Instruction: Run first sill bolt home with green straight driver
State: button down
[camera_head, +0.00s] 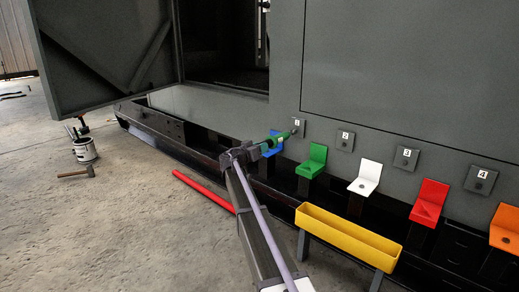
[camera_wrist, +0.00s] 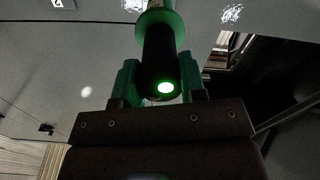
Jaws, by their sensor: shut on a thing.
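My gripper (camera_head: 261,148) is shut on the green driver (camera_head: 281,137), which is straight and points up and right at the plate marked 1 (camera_head: 299,126). The driver's tip is at or very close to that plate; I cannot tell if it touches. In the wrist view, my gripper (camera_wrist: 161,88) has green fingers on either side of the driver's dark body (camera_wrist: 157,55). The driver has a green collar and a lit green lamp at its rear end. The bolt is not visible; the driver or the distance hides it.
A blue holder (camera_head: 273,150) stands just below my gripper. Green (camera_head: 312,163), white (camera_head: 367,176), red (camera_head: 429,202) and orange (camera_head: 505,226) holders follow rightward. A yellow trough (camera_head: 346,238) stands in front. A red bar (camera_head: 203,191) and a bucket (camera_head: 85,150) are on the floor.

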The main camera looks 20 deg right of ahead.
jog(key=shift+x, duration=1.1)
dwell(2.1)
dwell(0.7)
